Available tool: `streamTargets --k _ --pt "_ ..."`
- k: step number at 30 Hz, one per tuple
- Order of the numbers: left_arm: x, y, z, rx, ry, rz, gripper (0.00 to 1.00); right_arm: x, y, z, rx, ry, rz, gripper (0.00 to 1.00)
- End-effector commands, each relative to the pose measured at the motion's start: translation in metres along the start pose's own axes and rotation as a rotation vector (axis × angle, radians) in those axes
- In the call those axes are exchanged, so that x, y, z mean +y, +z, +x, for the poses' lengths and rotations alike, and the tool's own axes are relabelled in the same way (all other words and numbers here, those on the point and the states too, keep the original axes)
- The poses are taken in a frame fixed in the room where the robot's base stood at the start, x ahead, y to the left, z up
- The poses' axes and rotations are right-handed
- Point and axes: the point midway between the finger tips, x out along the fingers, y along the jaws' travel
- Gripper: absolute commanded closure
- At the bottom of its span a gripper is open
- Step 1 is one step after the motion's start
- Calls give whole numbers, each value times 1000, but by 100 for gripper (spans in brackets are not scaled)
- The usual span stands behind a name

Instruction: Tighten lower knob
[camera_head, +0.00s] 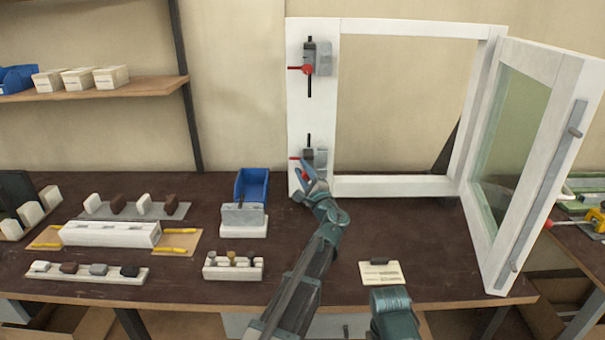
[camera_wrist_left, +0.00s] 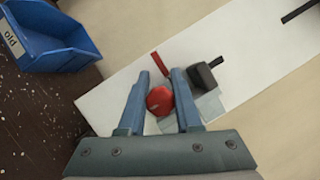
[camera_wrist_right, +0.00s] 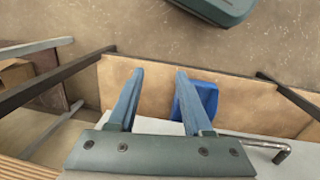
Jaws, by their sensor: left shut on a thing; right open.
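The lower clamp (camera_head: 319,158) is grey and black, on the lower left post of the white window frame (camera_head: 297,122). Its red round knob (camera_wrist_left: 160,100) sits between the blue fingers of my left gripper (camera_wrist_left: 165,98) in the left wrist view, and the gripper is shut on it. In the head view my left gripper (camera_head: 307,172) is at the clamp and mostly covers the knob. The upper clamp (camera_head: 322,58) with its red knob (camera_head: 306,69) is higher on the same post. My right gripper (camera_wrist_right: 155,95) is open and empty in the right wrist view.
A blue bin (camera_head: 252,185) stands left of the frame. The open sash (camera_head: 540,150) swings out on the right. A white block (camera_head: 110,234), a peg holder (camera_head: 233,266) and a card (camera_head: 381,274) lie on the dark bench.

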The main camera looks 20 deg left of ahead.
Motion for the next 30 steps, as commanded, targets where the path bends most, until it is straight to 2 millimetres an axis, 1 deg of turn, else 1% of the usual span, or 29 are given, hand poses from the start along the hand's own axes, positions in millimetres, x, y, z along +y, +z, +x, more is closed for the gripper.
streamTargets --k 15,16,20,30 --pt "0 -1 0 3 -6 12 100 0 0 1 0 0 0 50" --pt "0 -1 0 3 -6 12 62 0 0 1 0 0 0 50" --pt "0 -1 0 3 -6 12 38 0 0 1 0 0 0 50" --pt "0 0 0 1 -5 10 38 0 0 1 0 0 0 50"
